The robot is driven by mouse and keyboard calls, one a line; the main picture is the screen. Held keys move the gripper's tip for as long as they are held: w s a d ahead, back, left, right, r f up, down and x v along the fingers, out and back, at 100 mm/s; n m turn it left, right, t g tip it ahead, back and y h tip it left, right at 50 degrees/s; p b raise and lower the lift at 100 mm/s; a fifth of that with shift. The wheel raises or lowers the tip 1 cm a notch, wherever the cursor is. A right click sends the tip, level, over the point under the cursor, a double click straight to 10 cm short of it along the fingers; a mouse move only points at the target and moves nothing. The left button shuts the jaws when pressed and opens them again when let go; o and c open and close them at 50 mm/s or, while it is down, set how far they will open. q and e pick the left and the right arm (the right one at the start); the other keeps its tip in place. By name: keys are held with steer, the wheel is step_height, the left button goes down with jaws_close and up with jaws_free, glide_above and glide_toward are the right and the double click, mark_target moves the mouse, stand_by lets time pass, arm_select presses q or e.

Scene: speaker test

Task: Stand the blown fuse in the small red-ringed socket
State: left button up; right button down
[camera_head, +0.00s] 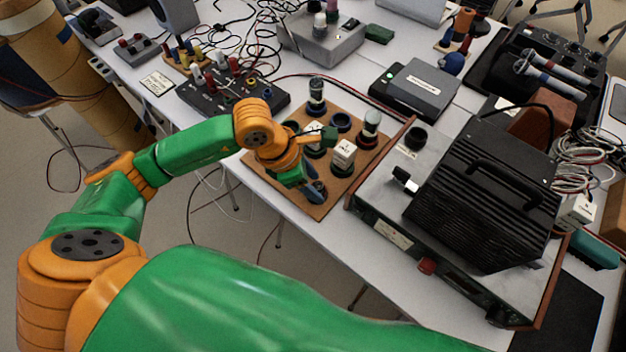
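A brown board (262,172) on the white table carries several dark round sockets and fuses. A clear-bodied fuse (317,92) stands upright at its back. Another upright fuse (371,123) at the right has a reddish band low on it. A white-topped fuse (344,151) stands near the middle. A dark socket (341,121) looks empty. My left gripper (312,155) is low over the board's left-front part, close to the fuses there. Its fingers are small and partly hidden, so its grip is unclear. I cannot tell which fuse is blown. My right gripper is out of view.
A dark terminal panel (240,90) with loose cables lies behind left. A grey box (414,88) is behind. The board's front is near the table edge.

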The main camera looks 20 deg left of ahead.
arm_select(q)
steer(key=shift+r+p, duration=0.3)
steer(key=v, duration=1.2)
steer(key=shift+d+r, duration=0.1)
